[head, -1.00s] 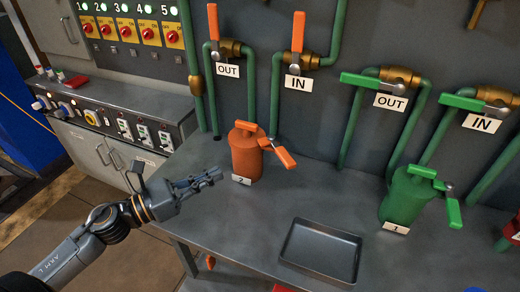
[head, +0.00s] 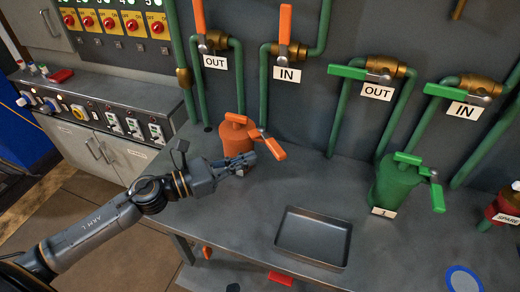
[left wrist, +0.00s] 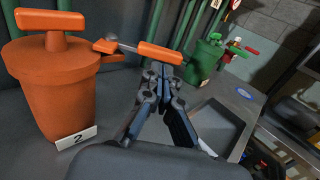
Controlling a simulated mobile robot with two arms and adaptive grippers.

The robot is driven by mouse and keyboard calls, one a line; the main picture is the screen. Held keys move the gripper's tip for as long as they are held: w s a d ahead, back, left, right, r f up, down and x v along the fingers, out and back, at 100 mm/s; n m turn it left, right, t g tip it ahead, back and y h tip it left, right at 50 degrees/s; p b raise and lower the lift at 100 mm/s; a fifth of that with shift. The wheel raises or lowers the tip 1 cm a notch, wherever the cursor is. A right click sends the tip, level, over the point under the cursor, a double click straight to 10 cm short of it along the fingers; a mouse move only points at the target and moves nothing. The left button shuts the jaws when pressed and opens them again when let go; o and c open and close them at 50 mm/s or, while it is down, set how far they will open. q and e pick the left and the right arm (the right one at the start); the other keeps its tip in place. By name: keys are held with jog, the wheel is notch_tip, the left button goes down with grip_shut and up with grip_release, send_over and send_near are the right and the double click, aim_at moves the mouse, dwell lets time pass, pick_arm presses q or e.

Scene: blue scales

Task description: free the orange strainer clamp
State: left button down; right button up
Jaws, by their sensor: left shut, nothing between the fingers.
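The orange strainer (head: 236,142) stands upright on the grey bench, with an orange T-handle on its lid. Its orange clamp lever (head: 271,147) sticks out to the right from the top. In the left wrist view the strainer (left wrist: 52,90) is at left with its label 2, and the clamp lever (left wrist: 160,52) lies just beyond the fingertips. My left gripper (head: 248,161) is shut and empty, in front of the strainer and just below the lever; it also shows in the left wrist view (left wrist: 160,75). I cannot tell whether it touches the lever. My right gripper is not in view.
A green strainer (head: 396,185) with label 1 stands to the right. An empty grey tray (head: 313,262) lies on the bench between them, nearer the front. Orange and green valve levers and pipes line the back wall. A red strainer marked SPARE (head: 503,207) is at far right.

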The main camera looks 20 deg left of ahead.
aim_at(271, 151)
pick_arm(q)
jog(key=p+x, duration=0.1)
jog(key=x, duration=0.2)
jog(key=shift+w+r, duration=0.1)
jog(key=shift+w+d, duration=0.25)
jog(key=shift+d, duration=0.1)
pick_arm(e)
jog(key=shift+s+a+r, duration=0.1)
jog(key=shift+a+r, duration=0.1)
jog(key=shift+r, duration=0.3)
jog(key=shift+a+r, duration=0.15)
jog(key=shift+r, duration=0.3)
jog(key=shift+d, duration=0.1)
pick_arm(q)
jog(key=shift+p, duration=0.35)
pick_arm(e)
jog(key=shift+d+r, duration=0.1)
